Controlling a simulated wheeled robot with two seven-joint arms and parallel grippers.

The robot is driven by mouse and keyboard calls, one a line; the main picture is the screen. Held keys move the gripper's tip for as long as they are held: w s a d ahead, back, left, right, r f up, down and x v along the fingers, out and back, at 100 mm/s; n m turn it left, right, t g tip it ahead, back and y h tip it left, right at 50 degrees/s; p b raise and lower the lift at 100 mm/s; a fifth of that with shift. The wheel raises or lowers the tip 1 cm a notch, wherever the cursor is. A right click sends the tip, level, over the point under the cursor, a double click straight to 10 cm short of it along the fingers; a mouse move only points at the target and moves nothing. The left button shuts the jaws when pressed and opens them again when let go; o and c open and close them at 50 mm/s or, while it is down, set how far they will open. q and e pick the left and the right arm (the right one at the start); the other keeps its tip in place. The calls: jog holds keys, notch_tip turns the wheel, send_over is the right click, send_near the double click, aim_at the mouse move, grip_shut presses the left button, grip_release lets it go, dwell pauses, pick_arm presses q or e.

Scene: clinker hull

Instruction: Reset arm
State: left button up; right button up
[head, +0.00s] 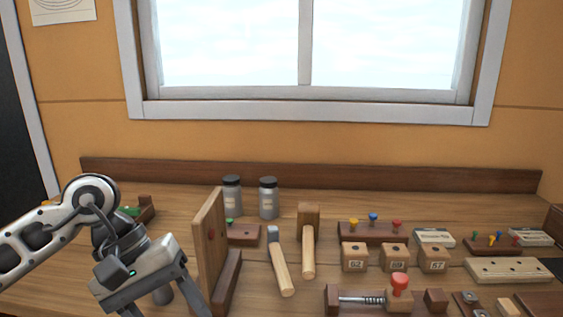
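My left gripper (160,307) hangs over the left part of the workbench (400,208), its arm coming in from the left. Its two fingers point down and stand apart; the lower tips are cut off by the bottom edge. A small grey cylinder shows between the fingers, and I cannot tell whether it belongs to the gripper. An upright wooden board (209,245) stands just right of the gripper. My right gripper is not in view.
Two dark-lidded jars (268,200) stand behind a mallet (308,240) and a second hammer (280,262). Numbered wooden blocks (354,257), peg racks (372,233) and a screw clamp with a red knob (399,286) crowd the right. Bare wood lies along the back.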

pick_arm(q)
jog(key=s+d+r+n+t+h, duration=0.1)
jog(key=s+d+r+n+h, duration=0.1)
jog(key=d+n+h, duration=0.6)
jog(key=s+d+r+n+h, duration=0.1)
jog(key=d+r+n+h, duration=0.1)
jog(key=d+n+h, duration=0.6)
jog(key=w+a+f+m+t+y, duration=0.2)
jog(key=a+f+m+t+y, duration=0.3)
jog(key=m, duration=0.6)
jog(key=w+a+f+m+t+y, duration=0.1)
jog(key=a+f+m+t+y, duration=0.3)
jog(key=m+t, duration=0.55)
jog(key=w+a+f+m+t+y, duration=0.2)
jog(key=f+m+t+y, duration=0.3)
jog(key=m, duration=0.8)
jog(key=s+a+f+n+g+y, duration=0.2)
jog(key=s+f+n+g, duration=0.2)
jog(key=f, duration=0.4)
jog(key=s+a+f+n+g+y, duration=0.2)
jog(key=s+f+n+g, duration=0.2)
jog(key=s+f+n, duration=0.3)
notch_tip(320, 180, down, 2)
jog(key=shift+s+a+f+n, duration=0.15)
jog(key=shift+a+n, duration=0.25)
jog(key=shift+n, duration=0.25)
